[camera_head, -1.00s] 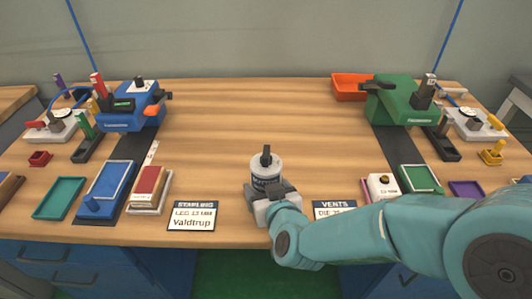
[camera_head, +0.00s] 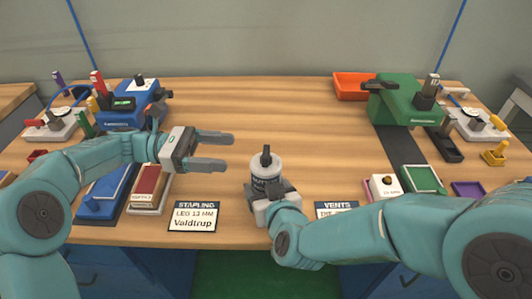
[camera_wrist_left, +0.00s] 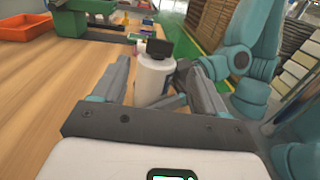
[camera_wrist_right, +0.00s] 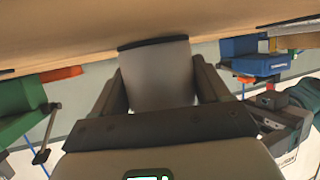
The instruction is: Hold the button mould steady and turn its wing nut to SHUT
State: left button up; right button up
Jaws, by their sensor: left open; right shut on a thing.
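The button mould (camera_head: 266,168) is a whitish cylinder with a dark band, standing upright near the front middle of the bench. Its dark wing nut (camera_head: 266,155) sits on top. The mould also shows in the left wrist view (camera_wrist_left: 153,78) and the right wrist view (camera_wrist_right: 157,80). My right gripper (camera_head: 268,196) is shut on the mould's body from the front. My left gripper (camera_head: 230,151) is open and empty, left of the mould and apart from it, its fingers pointing right toward it. I cannot read any mark at the wing nut.
A blue machine (camera_head: 128,108) stands at the back left and a green machine (camera_head: 405,105) at the back right, with an orange tray (camera_head: 353,86) beside it. Label cards for stapling (camera_head: 194,217) and vents (camera_head: 336,209) lie in front. The bench middle behind the mould is clear.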

aim_at(267, 152)
pick_arm(q)
jog(key=d, duration=0.7)
jog(key=s+d, duration=0.1)
jog(key=d, duration=0.2)
jog(key=shift+s+d, duration=0.1)
jog(key=shift+d, duration=0.05)
jog(key=c, duration=1)
